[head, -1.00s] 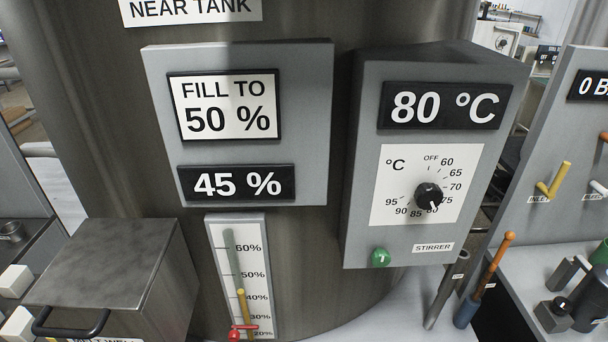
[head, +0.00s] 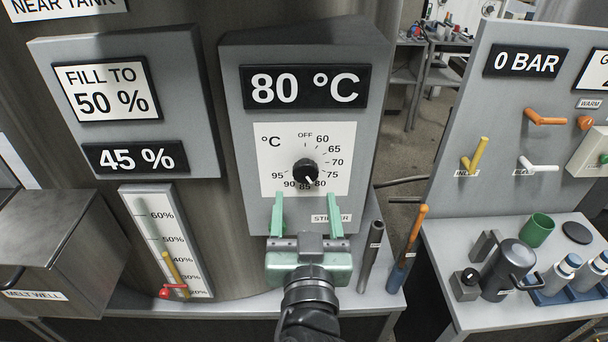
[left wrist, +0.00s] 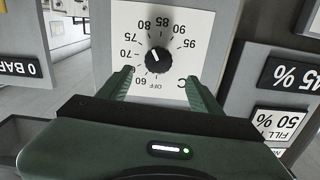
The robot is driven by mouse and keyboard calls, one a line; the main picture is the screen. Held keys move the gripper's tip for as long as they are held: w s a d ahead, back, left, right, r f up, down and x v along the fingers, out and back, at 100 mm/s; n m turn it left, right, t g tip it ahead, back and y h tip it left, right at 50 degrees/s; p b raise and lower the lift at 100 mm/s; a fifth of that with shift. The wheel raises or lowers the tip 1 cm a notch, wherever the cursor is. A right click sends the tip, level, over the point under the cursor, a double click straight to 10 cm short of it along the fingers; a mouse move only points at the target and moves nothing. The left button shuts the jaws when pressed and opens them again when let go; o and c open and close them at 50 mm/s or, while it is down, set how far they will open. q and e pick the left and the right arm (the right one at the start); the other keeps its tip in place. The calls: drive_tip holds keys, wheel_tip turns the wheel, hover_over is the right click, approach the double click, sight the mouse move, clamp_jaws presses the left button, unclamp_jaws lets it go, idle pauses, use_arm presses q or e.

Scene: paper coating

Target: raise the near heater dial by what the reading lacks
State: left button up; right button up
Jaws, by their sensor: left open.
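The black heater dial (head: 306,172) sits on a white °C scale plate (head: 333,140) on a grey box. Its white pointer line points down and slightly right, at about 80. The display (head: 303,87) above it reads 80 °C. My left gripper (head: 307,200) is open and empty just below the dial, fingers pointing up on either side of it. In the left wrist view the dial (left wrist: 158,60) shows upside down, beyond and between the open fingertips, not gripped. The left finger covers where the green stirrer button was seen. My right gripper is not in view.
A fill sign (head: 103,88) reads 50 % and the level display (head: 136,157) reads 45 %. A level gauge (head: 160,235) and a melt well box (head: 60,240) stand left. At right are a valve panel (head: 510,125) and a bench with cups and bottles.

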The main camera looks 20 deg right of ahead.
sight(306, 174)
use_arm(q)
drive_tip(key=p+x, duration=0.1)
drive_tip(key=x, duration=0.1)
drive_tip(key=p+x, duration=0.1)
drive_tip(key=x, duration=0.2)
drive_tip(key=shift+w+d, duration=0.25)
drive_tip(key=shift+d, duration=0.05)
drive_tip(key=shift+w+f, duration=0.1)
drive_tip(key=shift+w, duration=0.45)
drive_tip(key=shift+d, duration=0.1)
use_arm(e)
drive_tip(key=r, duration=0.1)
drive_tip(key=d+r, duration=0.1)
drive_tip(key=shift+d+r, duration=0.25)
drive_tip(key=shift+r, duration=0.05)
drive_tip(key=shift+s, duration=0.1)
use_arm(q)
drive_tip(key=c, duration=1.4)
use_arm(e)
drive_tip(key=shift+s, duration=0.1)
